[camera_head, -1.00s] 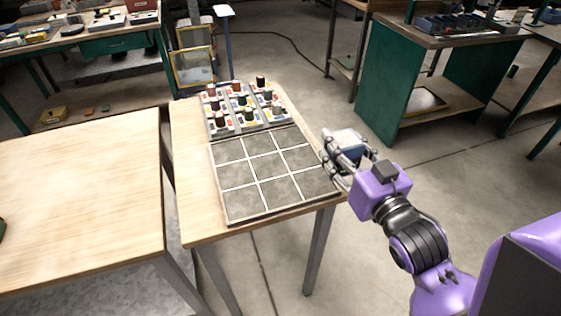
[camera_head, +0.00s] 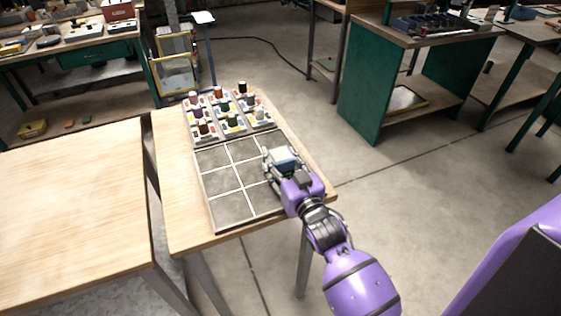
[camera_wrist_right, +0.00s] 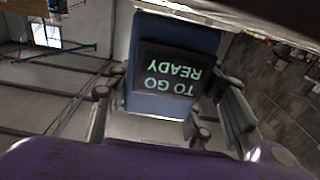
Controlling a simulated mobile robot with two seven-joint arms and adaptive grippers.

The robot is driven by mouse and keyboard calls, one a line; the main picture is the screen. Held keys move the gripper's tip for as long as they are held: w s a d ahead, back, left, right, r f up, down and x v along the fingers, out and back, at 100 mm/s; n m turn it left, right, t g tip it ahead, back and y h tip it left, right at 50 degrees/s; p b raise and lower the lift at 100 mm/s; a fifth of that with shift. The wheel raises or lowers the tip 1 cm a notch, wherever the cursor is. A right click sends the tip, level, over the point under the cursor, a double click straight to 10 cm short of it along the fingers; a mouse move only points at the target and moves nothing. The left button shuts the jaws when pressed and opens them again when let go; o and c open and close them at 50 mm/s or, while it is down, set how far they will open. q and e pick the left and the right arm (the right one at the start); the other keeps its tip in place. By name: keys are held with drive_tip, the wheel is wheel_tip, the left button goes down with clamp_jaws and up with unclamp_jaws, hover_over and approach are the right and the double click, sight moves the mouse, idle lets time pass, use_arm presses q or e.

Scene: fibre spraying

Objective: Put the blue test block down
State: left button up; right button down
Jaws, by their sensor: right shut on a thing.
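The blue test block (camera_head: 284,157) is in my right gripper (camera_head: 277,160), over the right part of the grey gridded board (camera_head: 222,179). In the wrist view the block (camera_wrist_right: 172,105) is blue with a dark label reading "READY TO GO", upside down. The right gripper's fingers (camera_wrist_right: 160,108) stand on both sides of it. I cannot tell whether the block touches the board. The board lies on the small wooden table (camera_head: 178,207), and its right squares are partly hidden by the gripper and arm. My left gripper is not in view.
Trays with several coloured spools (camera_head: 229,120) stand just behind the board. A larger wooden table (camera_head: 75,205) is at the left. A green-sided workbench (camera_head: 362,84) stands at the back right. The board's left squares are clear.

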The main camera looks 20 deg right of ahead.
drive_tip(key=shift+f, duration=0.25)
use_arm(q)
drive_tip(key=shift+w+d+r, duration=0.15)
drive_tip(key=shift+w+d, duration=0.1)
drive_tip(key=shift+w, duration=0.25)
use_arm(e)
drive_tip(key=c, duration=1.3)
unclamp_jaws()
drive_tip(key=shift+f, duration=0.3)
drive_tip(key=o, duration=0.5)
drive_tip(key=shift+r, duration=0.1)
drive_tip(key=shift+c, duration=0.2)
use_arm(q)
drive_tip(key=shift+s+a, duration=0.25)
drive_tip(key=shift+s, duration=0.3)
